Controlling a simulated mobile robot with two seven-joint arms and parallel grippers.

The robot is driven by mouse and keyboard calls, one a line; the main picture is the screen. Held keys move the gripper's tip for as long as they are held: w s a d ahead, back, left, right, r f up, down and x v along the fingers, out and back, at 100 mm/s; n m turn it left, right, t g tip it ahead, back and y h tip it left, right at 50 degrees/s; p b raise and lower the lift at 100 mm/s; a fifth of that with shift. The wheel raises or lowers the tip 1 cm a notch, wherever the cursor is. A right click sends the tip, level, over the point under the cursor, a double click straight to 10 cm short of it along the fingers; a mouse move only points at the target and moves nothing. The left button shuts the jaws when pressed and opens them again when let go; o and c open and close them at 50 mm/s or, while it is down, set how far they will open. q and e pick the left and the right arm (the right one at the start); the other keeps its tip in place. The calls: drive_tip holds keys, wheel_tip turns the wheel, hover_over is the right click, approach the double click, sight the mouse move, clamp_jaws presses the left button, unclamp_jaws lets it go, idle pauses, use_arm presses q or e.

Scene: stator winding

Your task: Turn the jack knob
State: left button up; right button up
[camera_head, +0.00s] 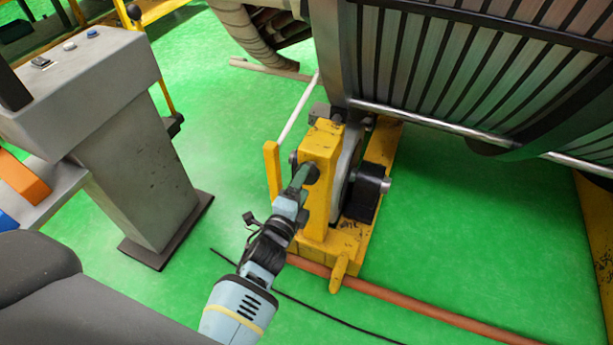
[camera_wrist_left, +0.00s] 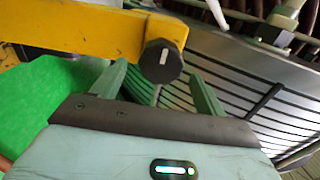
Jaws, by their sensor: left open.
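The jack knob (camera_wrist_left: 161,61) is black and round with a white mark on its face, and sits at the end of a yellow arm (camera_wrist_left: 80,30) in the left wrist view. In the head view the knob (camera_head: 312,173) shows on the side of the yellow jack (camera_head: 320,145), partly hidden by my gripper. My left gripper (camera_head: 301,182) is open at the knob. In the left wrist view its two green fingers (camera_wrist_left: 157,82) stand apart, with the knob between and just beyond them; I cannot tell whether they touch it. My right gripper is not in view.
The large slatted stator (camera_head: 480,70) rises behind the jack at the upper right. A grey control pedestal (camera_head: 130,170) stands at the left. A red-brown pipe (camera_head: 420,307) and a black cable (camera_head: 310,306) cross the green floor.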

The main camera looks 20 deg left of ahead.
use_arm(q)
drive_tip(key=shift+s, duration=1.9)
